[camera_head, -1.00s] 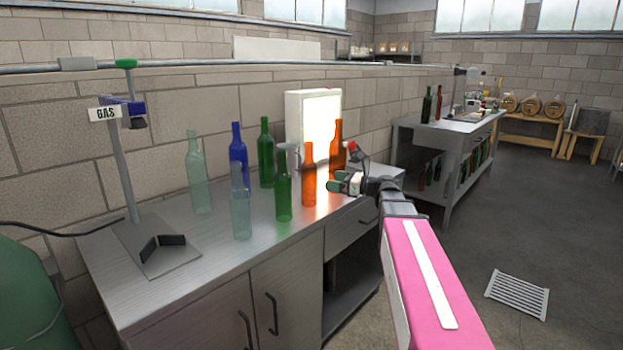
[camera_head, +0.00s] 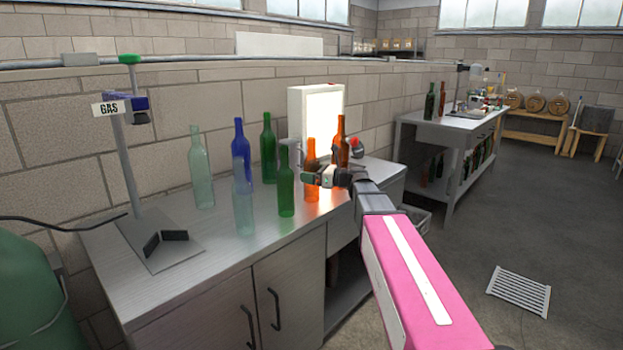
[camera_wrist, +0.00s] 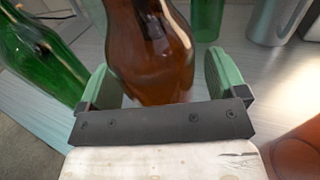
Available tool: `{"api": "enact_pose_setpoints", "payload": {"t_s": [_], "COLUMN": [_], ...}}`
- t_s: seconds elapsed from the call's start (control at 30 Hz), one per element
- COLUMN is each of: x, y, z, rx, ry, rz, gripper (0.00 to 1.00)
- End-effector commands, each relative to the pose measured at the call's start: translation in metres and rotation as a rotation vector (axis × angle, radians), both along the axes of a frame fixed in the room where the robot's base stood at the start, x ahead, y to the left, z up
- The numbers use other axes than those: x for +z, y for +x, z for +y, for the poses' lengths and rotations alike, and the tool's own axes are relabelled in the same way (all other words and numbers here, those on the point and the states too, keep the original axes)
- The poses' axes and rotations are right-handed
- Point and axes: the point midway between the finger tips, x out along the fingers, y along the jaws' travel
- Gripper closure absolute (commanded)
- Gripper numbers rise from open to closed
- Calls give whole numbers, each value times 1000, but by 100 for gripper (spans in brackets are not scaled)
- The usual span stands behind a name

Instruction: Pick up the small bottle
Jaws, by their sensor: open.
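The front amber bottle (camera_head: 312,155) stands upright on the steel bench and looks shorter than the green bottle (camera_head: 285,185) to its left. My gripper (camera_head: 318,178) is open around its body. A second amber bottle (camera_head: 342,135) stands behind my gripper.
A blue bottle (camera_head: 241,150), a back green bottle (camera_head: 268,150) and two pale bottles (camera_head: 200,170) stand to the left. A lit white panel (camera_head: 300,105) is behind. In the wrist view a grey metal cylinder (camera_wrist: 270,20) stands close.

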Motion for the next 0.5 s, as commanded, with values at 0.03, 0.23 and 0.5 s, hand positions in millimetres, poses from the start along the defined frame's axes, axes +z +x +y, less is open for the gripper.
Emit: {"api": "enact_pose_setpoints", "payload": {"t_s": [0.03,0.23,0.5], "x": [0,0,0], "y": [0,0,0], "z": [0,0,0], "rx": [0,-1,0], "ry": [0,0,1], "rz": [0,0,0], "gripper": [10,32,73]}}
